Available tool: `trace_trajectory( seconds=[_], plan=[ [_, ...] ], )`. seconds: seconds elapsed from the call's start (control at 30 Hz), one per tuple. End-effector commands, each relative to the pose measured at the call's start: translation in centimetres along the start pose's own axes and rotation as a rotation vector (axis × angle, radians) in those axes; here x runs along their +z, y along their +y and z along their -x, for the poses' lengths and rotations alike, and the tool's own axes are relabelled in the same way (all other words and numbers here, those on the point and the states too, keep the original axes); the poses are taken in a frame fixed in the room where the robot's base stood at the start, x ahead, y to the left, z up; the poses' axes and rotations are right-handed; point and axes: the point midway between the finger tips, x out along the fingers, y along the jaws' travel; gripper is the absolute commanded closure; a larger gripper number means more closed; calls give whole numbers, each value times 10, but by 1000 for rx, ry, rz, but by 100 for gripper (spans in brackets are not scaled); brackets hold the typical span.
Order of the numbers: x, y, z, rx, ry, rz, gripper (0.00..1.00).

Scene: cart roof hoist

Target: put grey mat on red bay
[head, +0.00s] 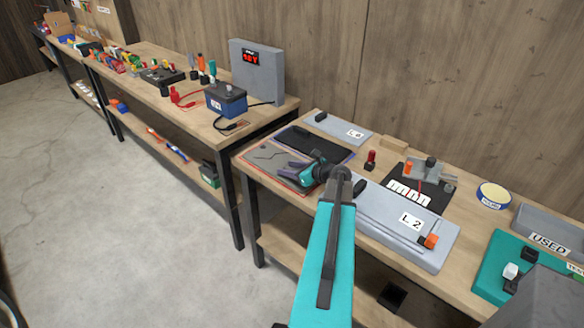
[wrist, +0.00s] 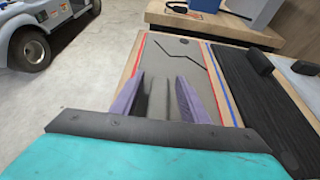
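The grey mat (head: 268,157) is a flat grey sheet with a dark jagged line across it. It lies at the left end of the near bench and also shows in the wrist view (wrist: 182,66). The red bay is a red outline (wrist: 139,55) around the mat's edge; the mat appears to lie inside it. My gripper (head: 293,174) is low over the mat's right part, its purple fingers spread on both sides of a strip of grey surface (wrist: 160,100). I cannot tell whether the fingertips touch the mat. The gripper hides part of the mat.
A black mat (wrist: 262,92) lies right of the grey one, past a blue line (wrist: 230,102). A grey L 2 tray (head: 385,226) lies along the bench front. A grey L-marked plate (head: 336,131) is behind. A second bench (head: 180,99) stands left; the floor in front is clear.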

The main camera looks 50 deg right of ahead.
Motion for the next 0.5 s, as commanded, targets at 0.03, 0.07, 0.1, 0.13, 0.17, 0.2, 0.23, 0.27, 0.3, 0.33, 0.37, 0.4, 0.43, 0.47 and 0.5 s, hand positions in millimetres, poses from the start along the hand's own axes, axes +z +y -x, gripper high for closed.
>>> trace_trajectory(
  seconds=[0.03,0.07,0.1,0.13,0.17,0.2,0.23,0.27,0.3,0.33,0.37,0.4,0.43,0.47,0.5],
  plan=[
    [0,0,0,0,0,0,60],
    [0,0,0,0,0,0,60],
    [0,0,0,0,0,0,60],
    [0,0,0,0,0,0,60],
    [0,0,0,0,0,0,60],
    [1,0,0,0,0,0,60],
    [0,0,0,0,0,0,60],
    [0,0,0,0,0,0,60],
    [0,0,1,0,0,0,60],
    [0,0,2,-1,0,0,60],
    [0,0,2,-1,0,0,60],
    [0,0,4,-1,0,0,60],
    [0,0,5,-1,0,0,60],
    [0,0,7,-1,0,0,60],
    [-1,0,10,-2,0,0,60]
  ],
)
